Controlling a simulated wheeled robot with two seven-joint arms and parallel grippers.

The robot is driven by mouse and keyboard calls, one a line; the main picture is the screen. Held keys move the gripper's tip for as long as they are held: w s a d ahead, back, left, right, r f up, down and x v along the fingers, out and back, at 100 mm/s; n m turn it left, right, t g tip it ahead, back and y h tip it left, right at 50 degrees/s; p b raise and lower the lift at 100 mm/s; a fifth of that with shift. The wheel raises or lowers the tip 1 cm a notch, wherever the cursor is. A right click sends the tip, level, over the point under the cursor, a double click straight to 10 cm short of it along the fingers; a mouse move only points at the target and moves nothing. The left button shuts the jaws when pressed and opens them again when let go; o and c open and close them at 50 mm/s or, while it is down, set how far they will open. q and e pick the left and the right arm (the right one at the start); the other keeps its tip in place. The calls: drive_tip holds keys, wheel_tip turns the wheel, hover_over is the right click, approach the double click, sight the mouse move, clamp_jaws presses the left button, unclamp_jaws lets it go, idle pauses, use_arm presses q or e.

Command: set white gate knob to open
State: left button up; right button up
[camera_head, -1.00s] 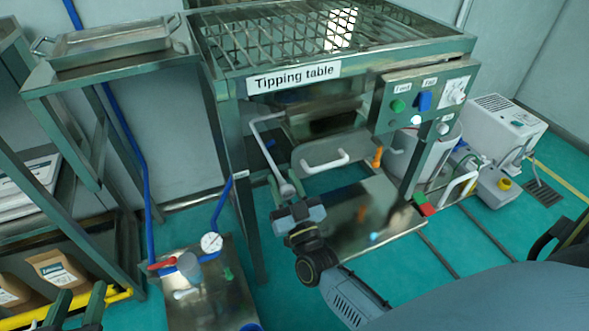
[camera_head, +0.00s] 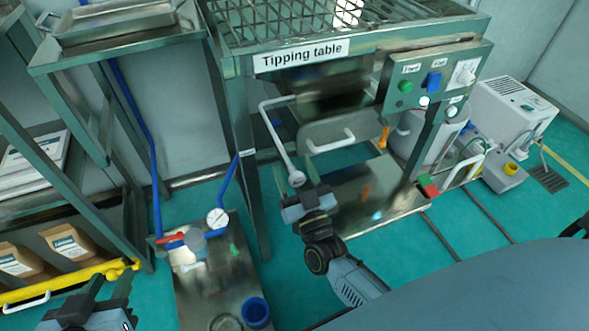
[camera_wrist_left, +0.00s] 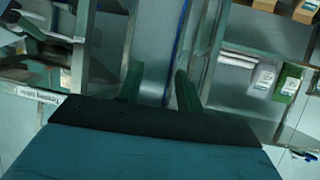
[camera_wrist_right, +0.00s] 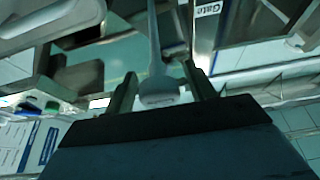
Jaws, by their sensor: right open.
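The white gate knob (camera_head: 296,178) is the rounded end of a pale lever that hangs down at the front of the tipping table. In the right wrist view the knob (camera_wrist_right: 158,92) sits between my right fingertips. My right gripper (camera_head: 299,188) is open, with gaps seen beside the knob. A label reading "Gate" (camera_wrist_right: 208,8) shows above. My left gripper (camera_head: 102,290) is low at the left of the head view. In the left wrist view its fingers (camera_wrist_left: 160,88) are apart with nothing between them.
The tipping table (camera_head: 240,110) has a control panel (camera_head: 440,82) at its right. A white curved handle (camera_head: 333,143) is right of the lever. A steel base with a pressure gauge (camera_head: 217,218) stands lower left, and a shelf with paper bags (camera_head: 68,243) is further left.

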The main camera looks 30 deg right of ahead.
drive_tip(key=shift+s+f, duration=0.1)
drive_tip(key=shift+s, duration=0.1)
use_arm(q)
drive_tip(key=s+a+f+g+y+p, duration=0.1)
drive_tip(key=s+a+f+g+p, duration=0.1)
drive_tip(key=s+f+g, duration=0.3)
drive_tip(key=shift+s+a+f+y, duration=0.3)
drive_tip(key=shift+s+a+y, duration=0.1)
drive_tip(key=shift+s+a, duration=0.2)
use_arm(e)
drive_tip(key=d+v, duration=0.1)
drive_tip(key=v, duration=1.2)
drive_tip(key=shift+a, duration=0.5)
use_arm(q)
drive_tip(key=shift+s, duration=0.15)
